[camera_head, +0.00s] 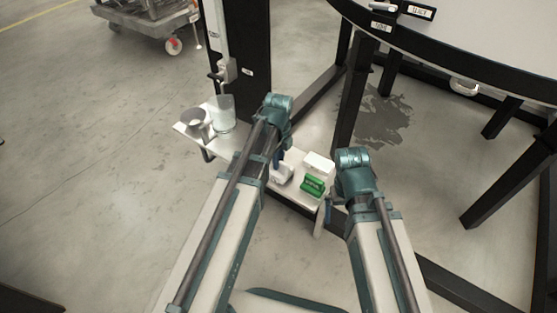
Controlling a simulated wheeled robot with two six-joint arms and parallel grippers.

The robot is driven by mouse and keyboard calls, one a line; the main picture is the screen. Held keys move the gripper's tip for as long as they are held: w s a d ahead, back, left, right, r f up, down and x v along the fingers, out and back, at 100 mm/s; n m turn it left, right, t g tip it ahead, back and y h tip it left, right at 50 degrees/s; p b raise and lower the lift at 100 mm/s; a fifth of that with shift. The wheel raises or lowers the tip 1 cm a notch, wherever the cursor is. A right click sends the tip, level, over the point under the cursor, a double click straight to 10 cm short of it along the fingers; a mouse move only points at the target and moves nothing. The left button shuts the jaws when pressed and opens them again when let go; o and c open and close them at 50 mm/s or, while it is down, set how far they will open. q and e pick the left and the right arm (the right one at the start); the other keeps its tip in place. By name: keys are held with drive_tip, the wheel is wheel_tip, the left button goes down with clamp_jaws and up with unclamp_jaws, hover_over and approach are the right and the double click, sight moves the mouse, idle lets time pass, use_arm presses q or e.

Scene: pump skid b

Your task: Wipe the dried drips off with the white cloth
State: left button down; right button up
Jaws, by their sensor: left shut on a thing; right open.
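My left gripper (278,160) points down over the middle of the pale shelf, partly hidden by its own arm. It is shut on a small white thing (283,176), which looks like the white cloth, low at the shelf. My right gripper (327,211) is open and hangs beside the shelf's right end, mostly hidden by its wrist. I cannot make out dried drips on the shelf (231,144); the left arm covers part of it.
A clear beaker (224,114) and a grey cup (196,121) stand on the shelf's left part. A green box (314,186) and a white block (319,162) are at its right end. A dark post (243,40) rises behind. A dark stain (382,117) marks the floor.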

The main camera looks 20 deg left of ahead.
use_arm(q)
drive_tip(key=shift+f+b, duration=0.25)
drive_tip(key=shift+b, duration=0.05)
idle(0.6)
drive_tip(key=c, duration=0.7)
unclamp_jaws()
drive_tip(key=shift+r, duration=0.15)
wheel_tip(320, 180, up, 14)
drive_tip(key=p, duration=1.4)
drive_tip(key=shift+f, duration=0.2)
